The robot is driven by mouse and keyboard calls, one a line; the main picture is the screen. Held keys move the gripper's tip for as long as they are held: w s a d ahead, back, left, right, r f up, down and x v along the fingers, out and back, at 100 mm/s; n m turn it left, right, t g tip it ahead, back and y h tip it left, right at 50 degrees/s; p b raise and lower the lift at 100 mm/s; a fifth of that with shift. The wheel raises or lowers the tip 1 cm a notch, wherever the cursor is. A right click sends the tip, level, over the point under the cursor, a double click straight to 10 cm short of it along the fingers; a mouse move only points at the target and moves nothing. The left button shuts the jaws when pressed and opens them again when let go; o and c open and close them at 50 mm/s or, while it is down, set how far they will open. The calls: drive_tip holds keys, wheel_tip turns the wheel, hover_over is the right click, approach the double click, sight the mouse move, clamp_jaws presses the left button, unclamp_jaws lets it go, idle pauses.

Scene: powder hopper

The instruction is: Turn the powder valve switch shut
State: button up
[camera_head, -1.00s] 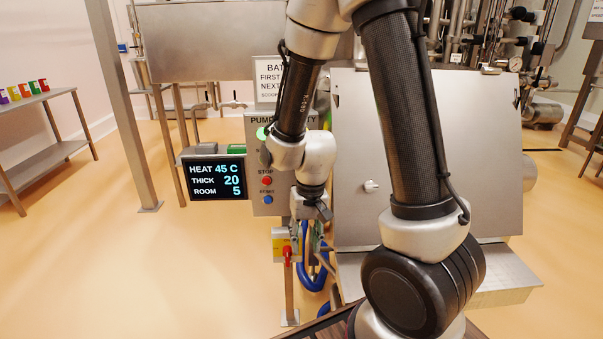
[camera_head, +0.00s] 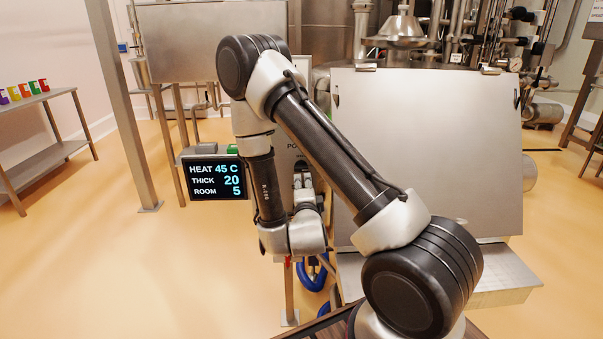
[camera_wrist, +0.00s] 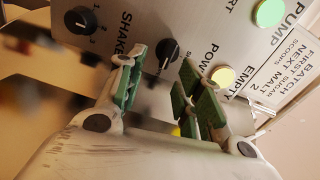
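In the wrist view, a small black rotary knob (camera_wrist: 168,52) sits on the grey control panel, beside a label reading "POW…" that my right finger partly covers. I take it for the powder valve switch. It has a pale pointer mark, but its exact setting is hard to read. My gripper (camera_wrist: 161,68) is open, its green-padded fingers on either side of the knob's line and in front of the panel. The fingers look apart from the knob. In the head view my arm hides most of the panel and the switch.
A larger black numbered knob (camera_wrist: 81,19) sits near the "SHAKER" label. A lit "EMPTY" lamp (camera_wrist: 223,76) and green pump button (camera_wrist: 270,12) are close by. The display (camera_head: 217,179) reads heat 45 C, thick 20, room 5.

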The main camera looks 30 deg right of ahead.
drive_tip(key=w+d+m, duration=0.1)
drive_tip(key=w+d, duration=0.1)
drive_tip(key=w, duration=0.5)
drive_tip(key=shift+w+d+r, duration=0.2)
drive_tip(key=shift+d+r, duration=0.2)
drive_tip(key=shift+r, duration=0.05)
drive_tip(key=shift+c, duration=0.4)
clamp_jaws()
